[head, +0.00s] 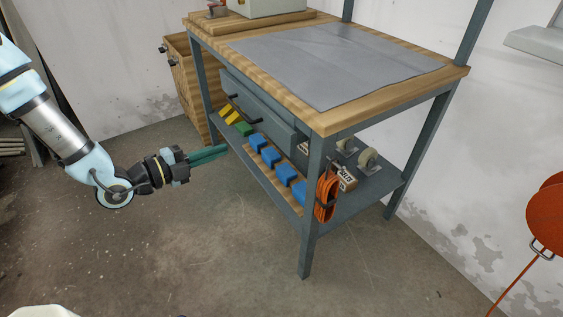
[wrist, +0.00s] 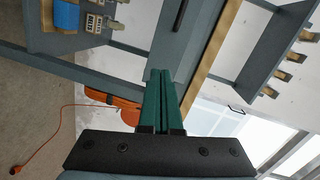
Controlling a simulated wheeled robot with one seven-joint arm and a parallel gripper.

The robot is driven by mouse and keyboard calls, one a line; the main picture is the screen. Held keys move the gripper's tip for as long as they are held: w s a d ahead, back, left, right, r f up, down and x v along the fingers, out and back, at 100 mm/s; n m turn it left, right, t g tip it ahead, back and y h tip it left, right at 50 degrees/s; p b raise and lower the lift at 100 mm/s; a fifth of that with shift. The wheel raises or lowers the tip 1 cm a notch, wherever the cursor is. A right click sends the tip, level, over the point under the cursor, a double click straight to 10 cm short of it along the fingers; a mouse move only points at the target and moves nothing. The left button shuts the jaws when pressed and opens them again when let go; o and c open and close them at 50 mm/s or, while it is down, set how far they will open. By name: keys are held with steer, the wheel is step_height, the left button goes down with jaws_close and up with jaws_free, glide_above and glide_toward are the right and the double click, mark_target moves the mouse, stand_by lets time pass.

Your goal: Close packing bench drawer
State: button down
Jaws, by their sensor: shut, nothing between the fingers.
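In the wrist view the drawer front (wrist: 202,32) is near the top centre, with a dark handle (wrist: 180,15). My gripper (head: 226,150) has long green fingers, shut and empty. It is in front of the bench, left of and lower than the drawer front in the head view. The shut fingers (wrist: 160,74) also show in the wrist view. I see no contact with the drawer.
Yellow, green and blue bins (head: 257,142) line the lower shelf. An orange cable coil (head: 326,192) hangs at the near bench leg (head: 309,215). A wooden cabinet (head: 184,85) stands behind at left. An orange reel (head: 548,215) is at right. The front floor is clear.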

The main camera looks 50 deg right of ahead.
steer(key=s+a+m+g+b, duration=0.1)
steer(key=s+a+m+g, duration=0.1)
steer(key=s+m, duration=0.1)
steer(key=h+p, duration=0.1)
steer(key=p, duration=0.1)
glide_toward(282, 136)
steer(key=x, duration=0.6)
steer(key=shift+s+d+r, duration=0.1)
steer(key=shift+d+r, duration=0.1)
steer(key=shift+d, duration=0.2)
steer(key=b+x, duration=0.1)
steer(key=x, duration=0.1)
steer(key=b+x, duration=0.2)
steer(key=shift+f, duration=0.25)
steer(key=shift+s+d+r, duration=0.1)
steer(key=shift+d, duration=0.25)
steer(key=shift+d+r, duration=0.15)
steer(key=shift+r, duration=0.15)
steer(key=shift+s, duration=0.1)
